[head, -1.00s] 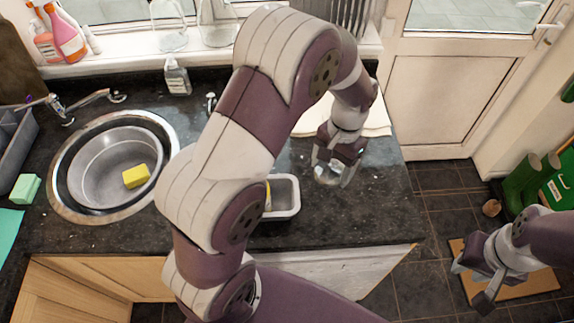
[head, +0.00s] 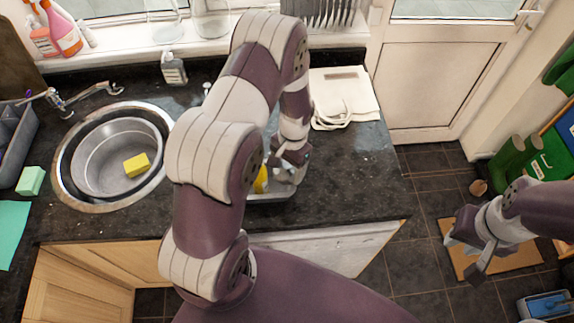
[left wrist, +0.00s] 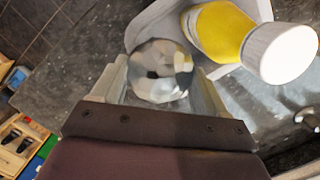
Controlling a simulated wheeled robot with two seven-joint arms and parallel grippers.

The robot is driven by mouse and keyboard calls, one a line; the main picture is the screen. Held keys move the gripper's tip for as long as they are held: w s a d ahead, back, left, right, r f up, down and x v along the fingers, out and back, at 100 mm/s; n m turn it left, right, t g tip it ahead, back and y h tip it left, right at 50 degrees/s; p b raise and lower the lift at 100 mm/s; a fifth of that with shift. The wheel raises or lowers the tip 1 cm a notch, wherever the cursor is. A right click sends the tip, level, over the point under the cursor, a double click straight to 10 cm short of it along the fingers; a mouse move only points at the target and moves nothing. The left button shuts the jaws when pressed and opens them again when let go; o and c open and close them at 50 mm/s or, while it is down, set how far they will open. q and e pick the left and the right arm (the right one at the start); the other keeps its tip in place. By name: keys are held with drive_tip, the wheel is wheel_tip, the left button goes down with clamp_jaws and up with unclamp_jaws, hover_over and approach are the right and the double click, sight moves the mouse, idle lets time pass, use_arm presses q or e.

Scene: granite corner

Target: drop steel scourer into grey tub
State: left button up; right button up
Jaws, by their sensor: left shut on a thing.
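The steel scourer (left wrist: 160,70) is a shiny, silvery round wad between the fingers of my left gripper (left wrist: 162,82) in the left wrist view. My left gripper is shut on it. The grey tub (left wrist: 152,22) shows behind the scourer, and the scourer overlaps its rim in that view. A yellow bottle with a white cap (left wrist: 222,30) is in the tub. In the head view my left gripper (head: 286,170) is at the tub (head: 268,198), which my arm partly hides. My right gripper (head: 466,258) is open and empty, above the floor at the right.
A round sink (head: 82,198) with a yellow sponge (head: 136,165) is at the left. A folded cloth (head: 345,95) lies behind the tub. The counter right of the tub is clear.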

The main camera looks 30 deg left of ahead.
use_arm(q)
drive_tip(key=shift+w+f, duration=0.15)
drive_tip(key=shift+f, duration=0.1)
drive_tip(key=shift+a+f, duration=0.1)
drive_tip(key=shift+f, duration=0.2)
drive_tip(key=o, duration=0.9)
drive_tip(key=shift+r, duration=0.1)
drive_tip(key=shift+c, duration=0.2)
drive_tip(key=shift+o, duration=0.8)
